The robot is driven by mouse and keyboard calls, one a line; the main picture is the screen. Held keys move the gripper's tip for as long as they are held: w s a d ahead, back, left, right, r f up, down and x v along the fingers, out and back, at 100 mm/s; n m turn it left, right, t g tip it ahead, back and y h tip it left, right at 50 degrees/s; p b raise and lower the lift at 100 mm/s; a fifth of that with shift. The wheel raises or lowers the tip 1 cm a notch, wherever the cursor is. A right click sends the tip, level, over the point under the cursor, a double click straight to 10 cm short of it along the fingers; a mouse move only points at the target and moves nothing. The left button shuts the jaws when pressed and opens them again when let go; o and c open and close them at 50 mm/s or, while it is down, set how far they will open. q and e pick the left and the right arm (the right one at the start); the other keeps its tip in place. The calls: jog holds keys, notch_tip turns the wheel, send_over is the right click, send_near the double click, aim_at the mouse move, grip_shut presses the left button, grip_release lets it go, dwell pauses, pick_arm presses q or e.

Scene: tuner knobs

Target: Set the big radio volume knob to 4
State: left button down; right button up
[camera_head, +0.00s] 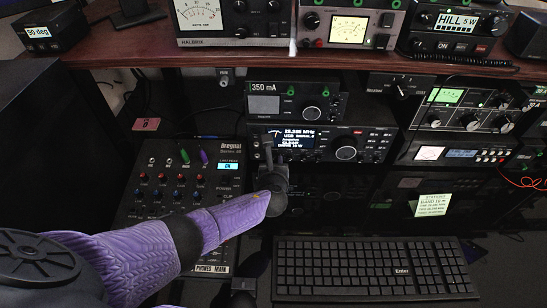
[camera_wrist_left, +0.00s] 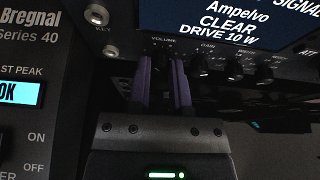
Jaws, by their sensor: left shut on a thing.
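The big radio (camera_head: 372,142) has a lit blue display and stands on the desk under the shelf. Its display also shows in the left wrist view (camera_wrist_left: 230,20). The volume knob (camera_wrist_left: 163,56) is a small dark knob under the VOLUME label, left of the GAIN knob. My left gripper (camera_wrist_left: 163,72) reaches it from the front, with one purple finger on each side, and is shut on it. In the head view my left gripper (camera_head: 267,145) covers the radio's left end and hides the knob. The knob's pointer and setting cannot be read. My right gripper is not in view.
A mixer (camera_head: 180,190) labelled Bregnal stands close on the left. A keyboard (camera_head: 375,267) lies in front of the radio. A smaller unit (camera_head: 291,102) sits on the radio. More knobs (camera_wrist_left: 232,68) line up right of the volume knob. The wooden shelf (camera_head: 230,58) overhangs.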

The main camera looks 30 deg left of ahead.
pick_arm(q)
jog(key=shift+m+y, duration=0.5)
dwell(0.4)
jog(key=c, duration=0.5)
grip_release()
jog(key=shift+c, duration=0.2)
jog(key=shift+p, duration=0.3)
